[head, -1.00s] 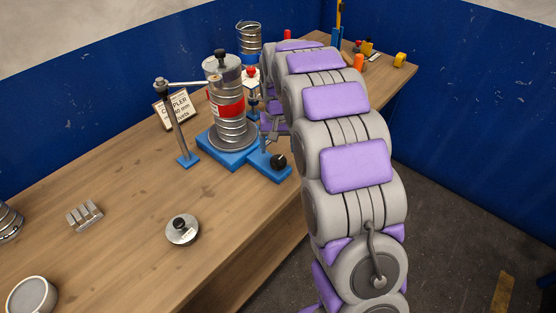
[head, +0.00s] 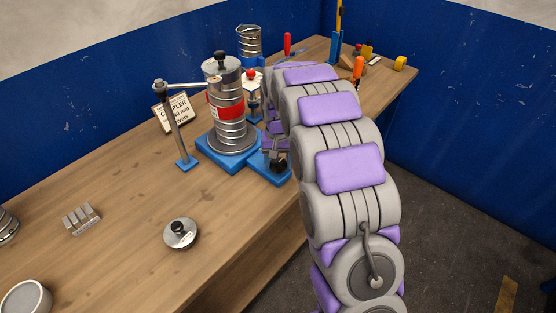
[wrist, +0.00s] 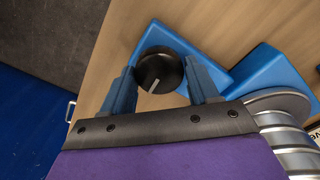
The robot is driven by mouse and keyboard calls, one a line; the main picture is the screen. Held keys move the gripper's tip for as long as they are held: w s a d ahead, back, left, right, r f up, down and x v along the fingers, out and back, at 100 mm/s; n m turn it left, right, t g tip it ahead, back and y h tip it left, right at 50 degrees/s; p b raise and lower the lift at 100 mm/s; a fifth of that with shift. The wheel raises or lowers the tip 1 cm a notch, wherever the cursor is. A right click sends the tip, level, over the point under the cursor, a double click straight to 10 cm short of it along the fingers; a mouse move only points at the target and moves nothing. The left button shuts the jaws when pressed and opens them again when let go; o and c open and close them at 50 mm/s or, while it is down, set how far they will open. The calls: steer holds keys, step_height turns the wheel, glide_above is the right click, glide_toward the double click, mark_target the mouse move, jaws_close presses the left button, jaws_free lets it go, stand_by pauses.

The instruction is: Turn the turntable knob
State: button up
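The black turntable knob (wrist: 160,72) with a pale pointer line sits on a blue base in the wrist view. In the head view the knob (head: 278,164) is partly hidden by my gripper. In the head view my gripper (head: 276,150) is beside the duct. The spiral duct (head: 228,115), with a red band and a black-knobbed cap, stands upright on the blue turntable base (head: 211,152).
A post with an arm (head: 178,130) stands left of the duct, near a small sign (head: 176,111). A round lid with a black knob (head: 180,234) and metal clips (head: 82,218) lie on the bench (head: 125,190). Tools stand at the far end. The bench's front middle is mostly clear.

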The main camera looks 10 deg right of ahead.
steer(key=c, duration=0.6)
steer(key=shift+r+n+p, duration=0.1)
steer(key=shift+n+p, duration=0.2)
steer(key=shift+p, duration=0.05)
steer(key=n+p, duration=0.2)
steer(key=p, duration=0.1)
steer(key=shift+r+n, duration=0.1)
steer(key=shift+n, duration=0.2)
steer(key=n+p, duration=0.3)
steer(key=n, duration=0.1)
steer(key=shift+n, duration=0.3)
steer(key=n+p, duration=0.3)
steer(key=n, duration=0.2)
steer(key=shift+p, duration=0.35)
steer(key=n+p, duration=0.2)
steer(key=n, duration=0.4)
